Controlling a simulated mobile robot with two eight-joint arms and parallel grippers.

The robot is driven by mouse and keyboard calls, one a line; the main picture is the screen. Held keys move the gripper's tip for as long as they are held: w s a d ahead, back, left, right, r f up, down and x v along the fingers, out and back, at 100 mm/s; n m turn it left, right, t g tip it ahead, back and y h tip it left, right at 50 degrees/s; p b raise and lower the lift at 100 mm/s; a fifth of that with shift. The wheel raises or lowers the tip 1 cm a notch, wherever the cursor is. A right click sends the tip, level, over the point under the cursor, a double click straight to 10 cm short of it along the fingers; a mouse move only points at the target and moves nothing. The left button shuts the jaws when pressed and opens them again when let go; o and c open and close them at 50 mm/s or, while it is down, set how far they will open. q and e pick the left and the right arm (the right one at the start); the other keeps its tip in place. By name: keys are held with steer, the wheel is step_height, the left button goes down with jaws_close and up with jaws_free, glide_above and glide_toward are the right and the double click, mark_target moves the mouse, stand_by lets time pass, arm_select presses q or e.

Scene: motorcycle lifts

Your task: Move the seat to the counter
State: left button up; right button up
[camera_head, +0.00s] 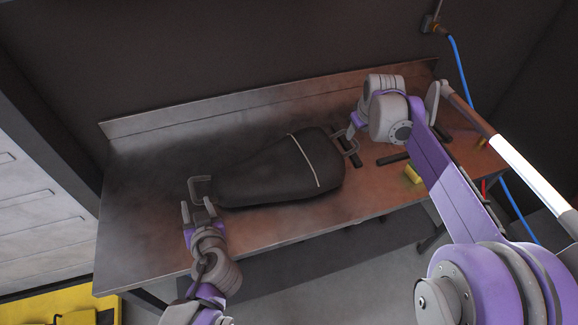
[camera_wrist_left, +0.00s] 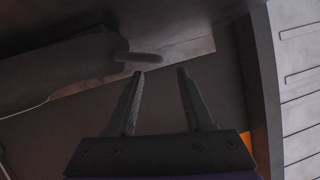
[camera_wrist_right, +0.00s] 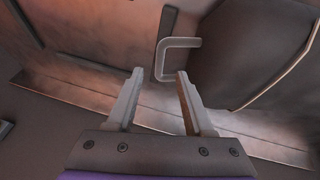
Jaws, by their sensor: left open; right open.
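The black motorcycle seat (camera_head: 275,172) lies on the metal counter (camera_head: 140,215), with a light strap across its wider right part and a grey handle at each end. My left gripper (camera_head: 198,207) is open at the counter's front edge, just below the left handle (camera_head: 197,188). In the left wrist view the seat (camera_wrist_left: 60,72) and a handle end (camera_wrist_left: 138,57) are ahead of the open fingers. My right gripper (camera_head: 353,128) is open near the right handle (camera_head: 347,142). In the right wrist view this handle (camera_wrist_right: 178,58) stands just beyond the fingertips, apart from them, beside the seat (camera_wrist_right: 250,50).
A yellow block (camera_head: 413,174) and a dark bar (camera_head: 393,158) lie on the counter right of the seat. A raised back edge (camera_head: 240,108) borders the wall. A blue cable (camera_head: 456,65) hangs at the right. The counter's left end is clear.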

mark_target(193, 194)
arm_select(q)
steer(key=x, duration=0.7)
steer(key=shift+w+a+f, duration=0.15)
steer(key=shift+w+f, duration=0.05)
steer(key=shift+w, duration=0.15)
arm_select(e)
steer(key=x, duration=0.7)
steer(key=shift+w+f, duration=0.15)
steer(key=shift+f, duration=0.25)
arm_select(q)
steer(key=shift+c, duration=0.2)
arm_select(e)
steer(key=shift+c, duration=0.2)
arm_select(q)
jaws_close()
arm_select(e)
jaws_close()
